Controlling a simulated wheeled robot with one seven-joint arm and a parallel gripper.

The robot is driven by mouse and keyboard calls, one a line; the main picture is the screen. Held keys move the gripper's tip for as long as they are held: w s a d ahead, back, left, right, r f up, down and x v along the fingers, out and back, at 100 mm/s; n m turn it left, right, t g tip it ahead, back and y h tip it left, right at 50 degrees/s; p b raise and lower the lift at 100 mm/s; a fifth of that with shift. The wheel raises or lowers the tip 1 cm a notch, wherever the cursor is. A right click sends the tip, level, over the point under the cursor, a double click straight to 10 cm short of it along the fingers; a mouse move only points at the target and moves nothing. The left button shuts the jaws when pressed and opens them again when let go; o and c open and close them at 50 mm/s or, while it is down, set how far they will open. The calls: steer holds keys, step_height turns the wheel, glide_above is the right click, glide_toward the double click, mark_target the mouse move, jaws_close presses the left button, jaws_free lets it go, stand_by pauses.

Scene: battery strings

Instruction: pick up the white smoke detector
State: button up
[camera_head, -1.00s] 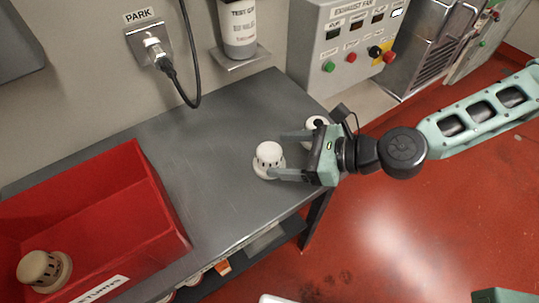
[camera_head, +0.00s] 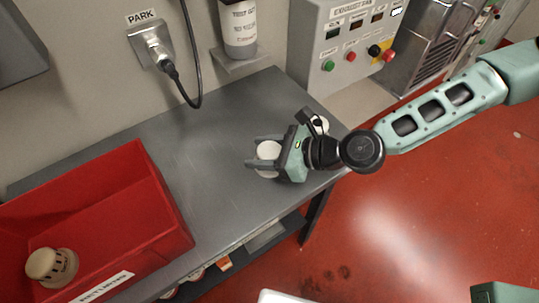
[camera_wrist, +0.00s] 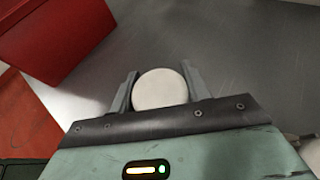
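The white smoke detector (camera_head: 268,151) stands on the grey table near its right end, partly hidden by my gripper. In the wrist view its round white top (camera_wrist: 160,89) lies between the two fingers. My gripper (camera_head: 254,151) reaches in from the right, low over the table. Its fingers lie along both sides of the detector and look to be touching it, so it appears shut on the detector. The detector's base is hidden, and I see no clear lift off the table.
A second white round object (camera_head: 321,123) is on the table behind my gripper, partly hidden. A red bin (camera_head: 165,210) at the left holds a beige detector (camera_head: 52,266). The table middle (camera_head: 190,140) is clear. A control box (camera_head: 345,45) stands behind.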

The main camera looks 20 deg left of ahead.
steer(key=shift+c, duration=0.7)
steer(key=shift+r, duration=0.15)
